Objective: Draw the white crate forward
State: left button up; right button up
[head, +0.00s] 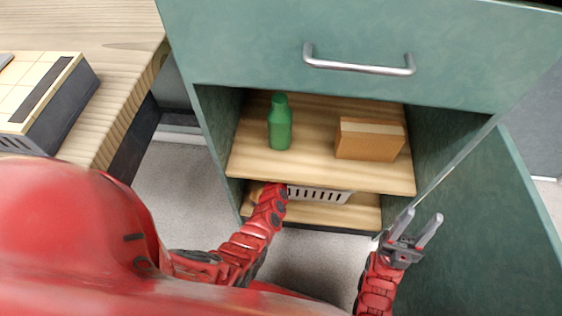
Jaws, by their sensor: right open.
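The white crate (322,195) is a slotted basket on the lower shelf of the green cabinet, under the middle shelf. Only part of its front wall shows; its top and back are hidden by the shelf above. My left arm reaches into the lower compartment at the crate's left end. Its gripper is hidden under the middle shelf, so I cannot see whether it touches the crate. My right gripper (418,230) is open and empty, in front of the cabinet's right side, to the right of the crate and apart from it.
A green bottle (280,122) and a brown box (369,139) stand on the middle shelf (320,174) above. A drawer with a metal handle (358,68) is over them. The cabinet door (500,235) stands open at right. A wooden table (110,40) is at left.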

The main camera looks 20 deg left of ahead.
pick_arm(q)
grip_shut()
dwell(1.4)
